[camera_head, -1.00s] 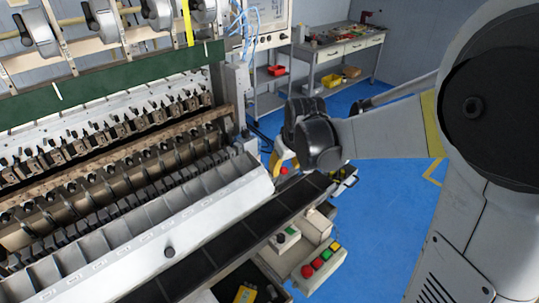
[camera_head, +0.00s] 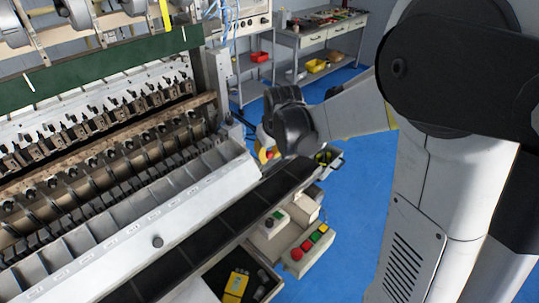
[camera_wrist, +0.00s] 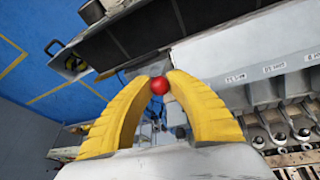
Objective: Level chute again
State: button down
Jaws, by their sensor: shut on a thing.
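In the head view my gripper (camera_head: 265,153) is at the chute's right end, with the knob mostly hidden. I cannot tell the chute's exact tilt.
A dark conveyor strip (camera_head: 205,240) runs along the chute's front. A button box (camera_head: 308,249) with red, yellow and green buttons stands below it. A yellow item (camera_head: 236,284) lies in a dark tray. A workbench (camera_head: 325,38) stands behind; the blue floor at right is open.

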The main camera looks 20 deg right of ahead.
jog(key=shift+w+a+r+g, duration=0.2)
jog(key=shift+w+g, duration=0.2)
jog(key=shift+w, duration=0.15)
jog(key=w+a+g+h, duration=0.1)
jog(key=w+a+g, duration=0.1)
jog(key=w, duration=0.3)
jog(key=shift+w+a+f+g+h, duration=0.25)
jog(key=shift+w+g+h, duration=0.15)
jog(key=shift+g, duration=0.2)
jog(key=c, duration=1.2)
grip_release()
jog(key=r, duration=0.4)
jog(key=a+r, duration=0.1)
jog(key=r, duration=0.3)
jog(key=a+r, duration=0.1)
jog(key=r, duration=0.2)
jog(key=shift+s+r, duration=0.25)
jog(key=shift+r, duration=0.15)
